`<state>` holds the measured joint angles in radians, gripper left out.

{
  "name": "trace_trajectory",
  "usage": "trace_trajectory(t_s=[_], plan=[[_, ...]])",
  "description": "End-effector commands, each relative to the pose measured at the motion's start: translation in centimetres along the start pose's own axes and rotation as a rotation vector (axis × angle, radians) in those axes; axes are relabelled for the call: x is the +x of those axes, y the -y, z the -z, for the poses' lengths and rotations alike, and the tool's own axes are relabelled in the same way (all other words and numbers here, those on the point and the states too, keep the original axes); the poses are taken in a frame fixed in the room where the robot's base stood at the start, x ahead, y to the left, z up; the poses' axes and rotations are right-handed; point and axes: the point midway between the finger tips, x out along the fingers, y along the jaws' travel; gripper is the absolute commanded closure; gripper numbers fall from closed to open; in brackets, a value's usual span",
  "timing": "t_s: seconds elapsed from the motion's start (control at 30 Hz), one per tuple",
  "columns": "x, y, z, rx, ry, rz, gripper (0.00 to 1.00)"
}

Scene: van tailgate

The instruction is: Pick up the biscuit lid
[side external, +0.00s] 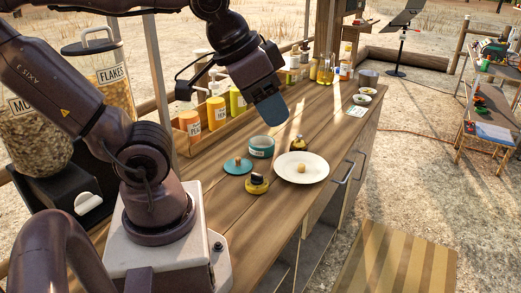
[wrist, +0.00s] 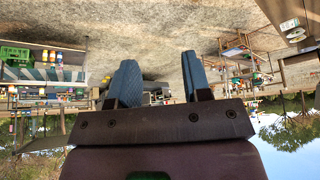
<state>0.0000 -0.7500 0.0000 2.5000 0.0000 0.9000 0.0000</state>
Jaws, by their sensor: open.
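A flat teal lid (side external: 238,166) with a small wooden knob lies on the wooden counter; it seems to be the biscuit lid. A teal round tin (side external: 262,148) with a pale label stands just behind and to the right of it, apart from it. My gripper (side external: 272,110) hangs in the air above the counter, up and to the right of the lid, not touching anything. In the wrist view my gripper (wrist: 160,82) shows two blue fingers spread apart with nothing between them. The lid is not visible in the wrist view.
A wooden rack (side external: 190,140) of containers lines the back edge.

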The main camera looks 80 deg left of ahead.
Motion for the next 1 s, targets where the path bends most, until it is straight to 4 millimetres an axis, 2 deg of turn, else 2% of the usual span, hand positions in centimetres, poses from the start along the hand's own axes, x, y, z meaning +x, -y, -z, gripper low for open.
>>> trace_trajectory(t_s=[0.3, 0.33, 0.67, 0.77, 0.87, 1.0], plan=[[0.0, 0.0, 0.0, 0.0, 0.0, 0.0, 0.56], [0.0, 0.0, 0.0, 0.0, 0.0, 0.0, 0.49], [0.2, 0.4, 0.0, -0.019, 0.009, 0.01, 0.48], [1.6, 1.7, -0.4, -0.077, 0.081, 0.03, 0.48], [3.4, 4.0, -0.2, -0.191, 0.177, 0.048, 0.48], [6.4, 8.7, 0.3, -0.421, 0.298, 0.065, 0.48]])
